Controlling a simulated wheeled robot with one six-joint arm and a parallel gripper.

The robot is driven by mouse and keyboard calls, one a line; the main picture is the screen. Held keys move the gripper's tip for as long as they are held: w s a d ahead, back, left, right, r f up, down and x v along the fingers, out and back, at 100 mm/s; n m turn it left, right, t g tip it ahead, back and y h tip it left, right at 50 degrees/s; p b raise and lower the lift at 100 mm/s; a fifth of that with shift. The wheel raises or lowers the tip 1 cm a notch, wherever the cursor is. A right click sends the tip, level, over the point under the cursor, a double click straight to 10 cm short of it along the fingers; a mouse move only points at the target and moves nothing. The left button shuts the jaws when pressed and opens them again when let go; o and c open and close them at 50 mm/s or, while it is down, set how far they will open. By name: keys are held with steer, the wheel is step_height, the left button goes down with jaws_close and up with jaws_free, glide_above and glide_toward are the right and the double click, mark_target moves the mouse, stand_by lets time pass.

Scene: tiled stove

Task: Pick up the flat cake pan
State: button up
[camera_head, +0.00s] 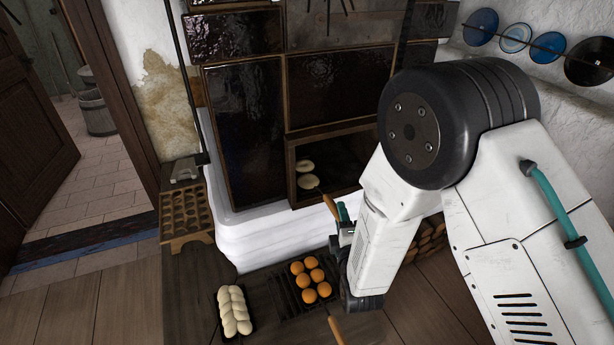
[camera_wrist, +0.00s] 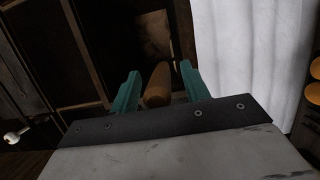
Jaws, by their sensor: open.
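A wooden handle (camera_head: 329,206) sticks out of the dark stove opening, with pale flat cakes (camera_head: 307,181) behind it. It seems to belong to the flat cake pan, whose body is hard to make out in the dark. My gripper (camera_head: 341,213) is open at the handle's outer end, in front of the opening. In the wrist view, the handle (camera_wrist: 157,86) lies between the two teal fingers of my gripper (camera_wrist: 160,72), with a gap visible on the right side. My arm hides part of the opening's right side.
A rack of orange-brown buns (camera_head: 310,275) and a tray with a pale braided loaf (camera_head: 233,311) lie in front. Another wooden handle (camera_head: 336,330) shows at the bottom edge. A white ledge (camera_head: 265,238) runs below the stove. A wooden mould (camera_head: 186,212) stands left.

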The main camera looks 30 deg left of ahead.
steer(key=shift+a, duration=0.1)
jaws_close()
